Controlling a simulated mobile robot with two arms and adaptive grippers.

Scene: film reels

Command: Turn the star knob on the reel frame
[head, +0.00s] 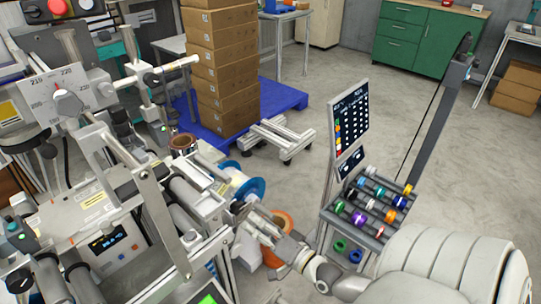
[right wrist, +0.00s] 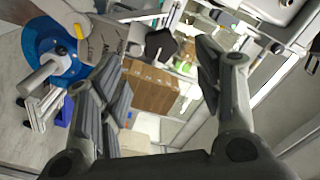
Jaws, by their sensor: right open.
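The reel frame (head: 215,195) is the grey metal machine section in the head view, with rollers and a blue reel (head: 250,189) on its right side. The blue reel also shows at the upper left of the right wrist view (right wrist: 55,50), with a grey shaft in front of it. My right gripper (head: 252,222) is just below the blue reel, beside the frame. In the right wrist view its fingers (right wrist: 160,78) are spread with nothing between them. My left gripper is not in view.
An orange reel (head: 283,222) is close behind my right gripper. A rack of coloured rolls (head: 370,208) with a dark chart panel (head: 350,115) stands to the right. Stacked cartons (head: 222,65) sit on a blue pallet (head: 283,97). Open floor lies beyond the rack.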

